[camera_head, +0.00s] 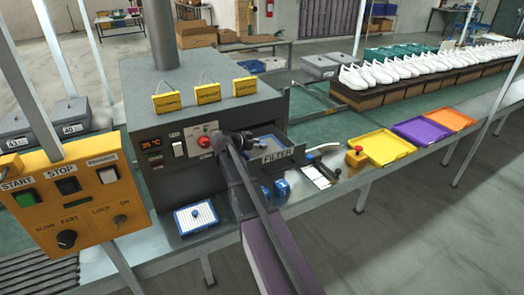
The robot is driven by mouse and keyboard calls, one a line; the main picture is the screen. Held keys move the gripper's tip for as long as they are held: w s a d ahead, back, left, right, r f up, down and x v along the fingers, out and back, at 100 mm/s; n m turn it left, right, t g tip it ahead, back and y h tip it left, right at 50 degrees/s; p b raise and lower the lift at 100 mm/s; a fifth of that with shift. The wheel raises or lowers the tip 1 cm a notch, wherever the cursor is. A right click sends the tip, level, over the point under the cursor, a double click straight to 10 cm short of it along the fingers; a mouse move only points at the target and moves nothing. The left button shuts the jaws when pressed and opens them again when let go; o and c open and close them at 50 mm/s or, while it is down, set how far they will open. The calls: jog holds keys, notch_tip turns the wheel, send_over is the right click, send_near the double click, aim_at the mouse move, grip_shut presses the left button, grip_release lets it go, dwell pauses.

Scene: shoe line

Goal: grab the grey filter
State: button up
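A drawer labelled FILTER (292,155) stands open at the right side of the dark grey machine (160,110). A grey panel with some blue at its edge (268,143) lies inside it, partly hidden by my arm and the drawer front; it may be the grey filter. A white filter with a blue frame (195,218) lies on the bench in front of the machine. My gripper (232,140) is at the left side of the open drawer, close to the machine front. Its fingers are dark and small, and I cannot tell whether they hold anything.
An orange control panel (70,205) stands at the left front. Blue items (282,187), a clipboard (318,176), a yellow box with a red button (356,157) and yellow (381,146), purple (422,130) and orange trays (448,117) line the bench to the right.

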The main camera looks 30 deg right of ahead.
aim_at(259, 149)
grip_shut()
jog(key=shift+r, duration=0.15)
notch_tip(259, 149, up, 10)
jog(key=p, duration=1)
